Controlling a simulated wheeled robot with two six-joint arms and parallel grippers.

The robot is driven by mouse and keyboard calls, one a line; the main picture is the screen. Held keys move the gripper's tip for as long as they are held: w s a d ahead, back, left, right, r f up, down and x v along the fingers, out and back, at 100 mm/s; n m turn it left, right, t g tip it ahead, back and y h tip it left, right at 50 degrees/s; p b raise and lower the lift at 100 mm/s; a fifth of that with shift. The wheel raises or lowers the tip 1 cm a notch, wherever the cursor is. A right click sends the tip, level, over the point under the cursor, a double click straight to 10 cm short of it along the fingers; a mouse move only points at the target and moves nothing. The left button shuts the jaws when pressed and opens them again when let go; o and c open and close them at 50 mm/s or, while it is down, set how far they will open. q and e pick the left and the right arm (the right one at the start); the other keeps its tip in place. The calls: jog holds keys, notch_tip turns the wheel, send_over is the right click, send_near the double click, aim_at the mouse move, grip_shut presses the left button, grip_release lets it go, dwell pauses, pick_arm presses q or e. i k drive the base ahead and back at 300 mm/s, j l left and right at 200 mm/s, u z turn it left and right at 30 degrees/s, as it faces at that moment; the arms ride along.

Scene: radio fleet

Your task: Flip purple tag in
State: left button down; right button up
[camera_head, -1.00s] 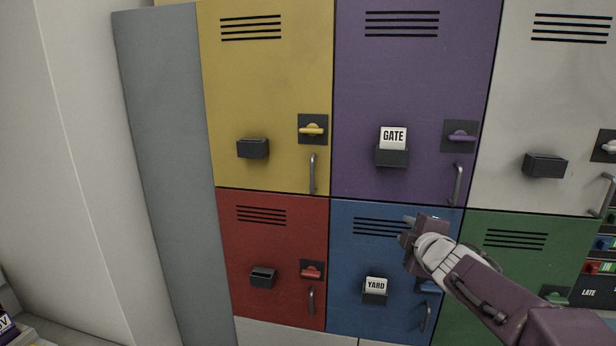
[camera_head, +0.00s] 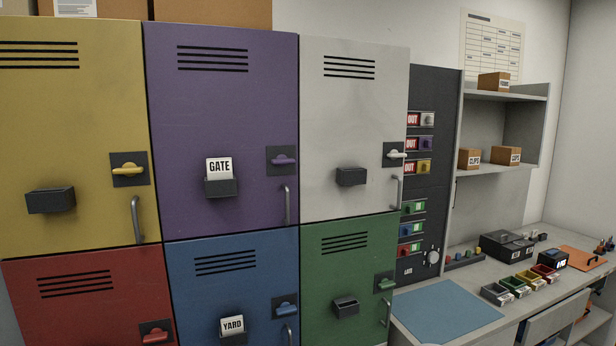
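The purple tag (camera_head: 425,143) is on the dark tag board (camera_head: 432,90), right of the lockers. It is the second row from the top. Its coloured knob is at the right and a red label reading OUT (camera_head: 411,144) shows at its left. White and yellow tags above and below it also show OUT. The green (camera_head: 410,208), blue (camera_head: 405,229) and red (camera_head: 404,249) tags lower down have their coloured parts at the left and green labels at the right. Neither of my grippers is in view.
Coloured lockers fill the left; the purple locker (camera_head: 260,105) holds a GATE card (camera_head: 219,168) and the blue one a YARD card (camera_head: 232,325). The white locker (camera_head: 370,120) stands beside the board. A desk with a blue mat (camera_head: 447,310), boxes and small bins is at right.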

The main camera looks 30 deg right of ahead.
aim_at(424, 144)
jog(key=z, duration=1.8)
